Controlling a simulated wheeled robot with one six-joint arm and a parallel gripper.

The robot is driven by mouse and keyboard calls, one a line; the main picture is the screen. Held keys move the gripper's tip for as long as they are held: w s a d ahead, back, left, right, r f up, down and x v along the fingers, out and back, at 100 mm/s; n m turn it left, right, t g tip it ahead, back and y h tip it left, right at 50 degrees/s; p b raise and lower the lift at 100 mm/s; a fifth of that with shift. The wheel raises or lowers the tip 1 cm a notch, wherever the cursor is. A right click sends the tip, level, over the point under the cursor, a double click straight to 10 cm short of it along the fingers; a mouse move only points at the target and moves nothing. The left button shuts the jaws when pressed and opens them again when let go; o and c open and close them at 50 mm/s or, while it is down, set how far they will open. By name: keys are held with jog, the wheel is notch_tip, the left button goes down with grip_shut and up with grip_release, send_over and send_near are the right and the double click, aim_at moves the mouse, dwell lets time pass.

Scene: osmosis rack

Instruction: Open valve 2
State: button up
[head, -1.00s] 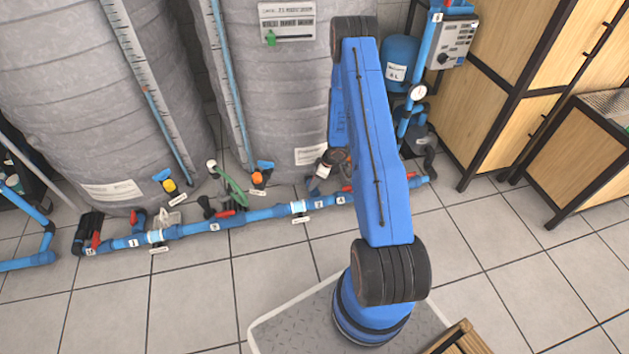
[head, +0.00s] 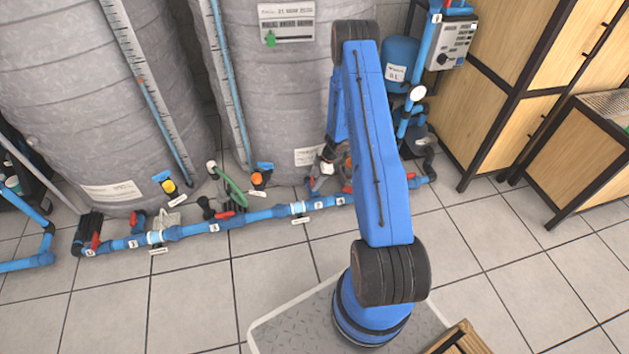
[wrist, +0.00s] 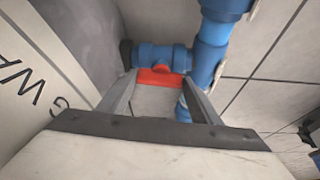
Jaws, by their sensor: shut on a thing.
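In the wrist view, a red valve handle (wrist: 160,75) sits on a blue pipe fitting (wrist: 150,55), between the fingertips of my gripper (wrist: 159,83). My gripper is shut on this handle, one grey finger at each end. No number shows on the valve in the wrist view. In the head view, my gripper (head: 317,184) is low at the blue pipe run by the right tank, close to a small label (head: 313,201) that seems to read 2. My arm and wrist hide most of the held valve there.
Two large grey tanks (head: 275,90) stand behind the pipe run (head: 230,217). Other red handles (head: 225,214) sit along it to the left. A blue pressure vessel (head: 398,55) and wooden cabinets (head: 530,80) stand at the right. The tiled floor in front is mostly clear.

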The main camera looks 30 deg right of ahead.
jog(key=o, duration=1.1)
jog(key=shift+m, duration=0.3)
